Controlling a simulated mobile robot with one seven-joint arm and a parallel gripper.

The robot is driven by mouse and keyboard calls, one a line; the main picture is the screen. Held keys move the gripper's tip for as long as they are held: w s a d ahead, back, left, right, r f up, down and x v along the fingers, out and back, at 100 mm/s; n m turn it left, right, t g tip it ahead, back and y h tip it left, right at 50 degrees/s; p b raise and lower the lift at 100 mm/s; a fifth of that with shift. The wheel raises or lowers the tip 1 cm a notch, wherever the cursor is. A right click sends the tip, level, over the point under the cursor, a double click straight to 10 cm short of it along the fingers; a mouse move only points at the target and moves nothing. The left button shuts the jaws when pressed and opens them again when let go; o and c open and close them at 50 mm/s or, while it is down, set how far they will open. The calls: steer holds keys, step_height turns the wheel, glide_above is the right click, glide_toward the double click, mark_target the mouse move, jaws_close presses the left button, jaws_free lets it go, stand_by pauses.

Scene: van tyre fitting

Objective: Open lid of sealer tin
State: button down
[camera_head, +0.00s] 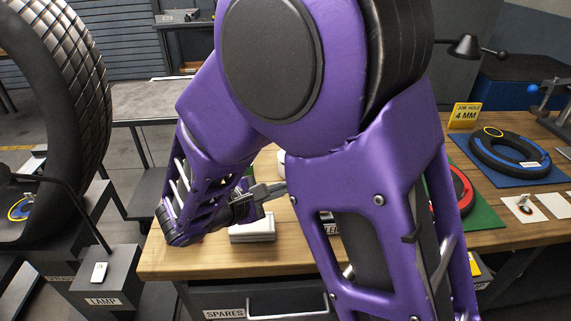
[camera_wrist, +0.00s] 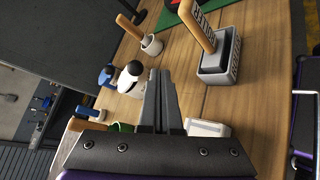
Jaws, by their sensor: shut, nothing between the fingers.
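My gripper (camera_head: 272,190) is shut and empty above the wooden bench, partly behind my arm in the head view. In the wrist view its two fingers (camera_wrist: 160,85) lie side by side. No sealer tin can be named for certain. Small containers stand beyond the fingertips in the wrist view: a white bottle with a black top (camera_wrist: 130,75), a blue and white one (camera_wrist: 109,77), and a white cup (camera_wrist: 151,45) with a wooden handle in it. A green rounded thing (camera_wrist: 121,127) is partly hidden behind the gripper body. My arm hides much of the bench in the head view.
A white box (camera_head: 252,229) lies on the bench below my gripper. A grey holder (camera_wrist: 218,65) with a wooden-handled tool stands right in the wrist view. A large tyre (camera_head: 75,80) is at left, and a small tyre on a blue mat (camera_head: 508,172) at right.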

steer(key=a+n+t+y, duration=0.1)
steer(key=n, duration=0.1)
steer(key=s+a+f+n+t, duration=0.1)
steer(key=n+t, duration=0.1)
steer(key=n, duration=0.1)
steer(key=s+a+n+t+y, duration=0.1)
steer(key=n, duration=0.1)
steer(key=shift+a+f+n+t+y, duration=0.15)
steer(key=shift+a+n+t+y, duration=0.15)
steer(key=shift+n, duration=0.1)
steer(key=x, duration=0.9)
steer(key=shift+w+d+b, duration=0.2)
steer(key=shift+w+b, duration=0.15)
steer(key=shift+w, duration=0.05)
steer(key=shift+w+r+p, duration=0.1)
steer(key=shift+r+p, duration=0.45)
steer(key=shift+p, duration=0.3)
steer(key=shift+r, duration=0.1)
